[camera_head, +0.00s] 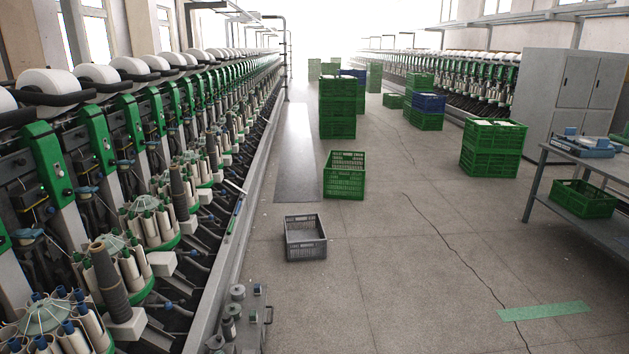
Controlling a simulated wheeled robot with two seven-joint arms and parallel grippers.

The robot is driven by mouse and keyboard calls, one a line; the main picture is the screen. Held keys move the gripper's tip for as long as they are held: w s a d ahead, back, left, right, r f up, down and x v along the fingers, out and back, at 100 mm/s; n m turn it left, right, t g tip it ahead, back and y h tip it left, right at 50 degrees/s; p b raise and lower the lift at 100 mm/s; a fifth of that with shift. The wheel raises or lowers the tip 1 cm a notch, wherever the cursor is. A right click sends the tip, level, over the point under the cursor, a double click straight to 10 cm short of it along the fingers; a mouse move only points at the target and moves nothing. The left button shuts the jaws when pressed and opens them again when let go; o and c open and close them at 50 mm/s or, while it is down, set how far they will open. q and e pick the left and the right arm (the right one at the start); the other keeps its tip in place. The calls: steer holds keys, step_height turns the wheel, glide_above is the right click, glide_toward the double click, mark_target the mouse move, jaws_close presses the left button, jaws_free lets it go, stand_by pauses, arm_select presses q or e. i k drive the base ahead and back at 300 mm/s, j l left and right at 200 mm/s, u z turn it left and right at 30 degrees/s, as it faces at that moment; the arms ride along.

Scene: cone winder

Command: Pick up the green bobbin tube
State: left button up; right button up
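A small, narrow green piece (233,220) lies along the front rail of the left winding machine (228,250). It is too small to tell whether it is the green bobbin tube. Round magazines on the same machine hold several pale bobbins (132,272), some with green tips and nearer ones with blue tips. A dark grey tapered tube (109,281) stands upright beside the nearest magazines, and a similar one (178,192) stands farther along. Neither of my grippers shows in the head view.
A grey crate (305,240) stands on the floor right of the machine, with a green crate (345,176) behind it. Stacked green crates (491,148) and a metal table (585,165) are at the right.

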mark_target(230, 229)
steer(key=i+z, duration=0.2)
steer(key=i, duration=1.6)
steer(key=i+l+u, duration=0.1)
steer(key=i+u, duration=0.35)
steer(key=i+l+u, duration=0.5)
steer(key=i, duration=0.15)
steer(key=i+l+u, duration=0.9)
steer(key=l, duration=0.15)
steer(key=k+j, duration=0.05)
